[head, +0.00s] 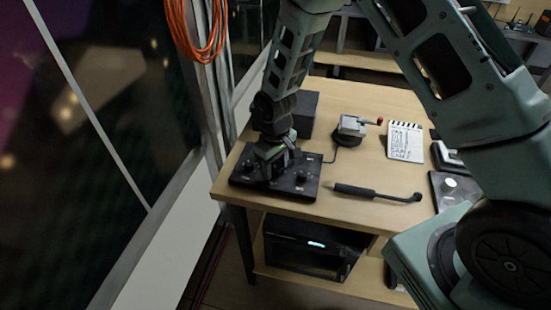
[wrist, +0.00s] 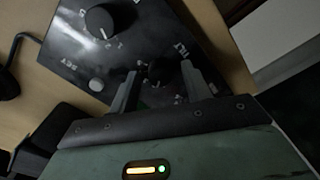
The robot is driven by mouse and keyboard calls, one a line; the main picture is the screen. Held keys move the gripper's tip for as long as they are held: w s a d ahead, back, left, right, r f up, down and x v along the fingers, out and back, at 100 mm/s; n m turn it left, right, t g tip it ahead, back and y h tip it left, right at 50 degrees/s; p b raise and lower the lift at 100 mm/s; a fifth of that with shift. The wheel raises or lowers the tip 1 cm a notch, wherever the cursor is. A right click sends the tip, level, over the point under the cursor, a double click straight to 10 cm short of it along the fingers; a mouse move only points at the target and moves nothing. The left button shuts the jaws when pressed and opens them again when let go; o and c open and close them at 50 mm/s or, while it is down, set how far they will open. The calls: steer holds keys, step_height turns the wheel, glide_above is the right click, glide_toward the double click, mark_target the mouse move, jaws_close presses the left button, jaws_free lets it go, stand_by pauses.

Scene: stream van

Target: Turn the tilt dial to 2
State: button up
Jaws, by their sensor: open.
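The black control panel (head: 308,190) lies flat on the left end of the wooden table. In the wrist view the panel (wrist: 75,45) carries a tilt dial (wrist: 158,73), a small black knob beside the word TILT. My gripper (wrist: 160,78) is open, with one finger on each side of the tilt dial. I cannot tell whether the fingers touch it. The dial's pointer and its 2 mark are not clear. In the head view my gripper (head: 272,172) is over the panel and hides the dial.
A black box (head: 306,113) stands behind. A grey device (head: 350,126), a black-handled tool (head: 372,193) and a notepad (head: 405,142) lie to the right. A window wall borders the left.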

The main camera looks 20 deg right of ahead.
mark_target(276, 168)
step_height(276, 168, up, 17)
steer(key=b, duration=0.3)
steer(key=shift+r, duration=0.2)
steer(key=s+a+r+n, duration=0.1)
steer(key=s+a, duration=0.2)
steer(key=s, duration=1)
steer(key=s+a+r+n, duration=0.1)
steer(key=s+a+n, duration=0.1)
steer(key=s, duration=1.2)
steer(key=shift+a+y, duration=0.3)
steer(key=shift+a, duration=0.45)
steer(key=shift+r, duration=0.1)
steer(key=shift+w+d, duration=0.1)
steer(key=shift+d, duration=0.25)
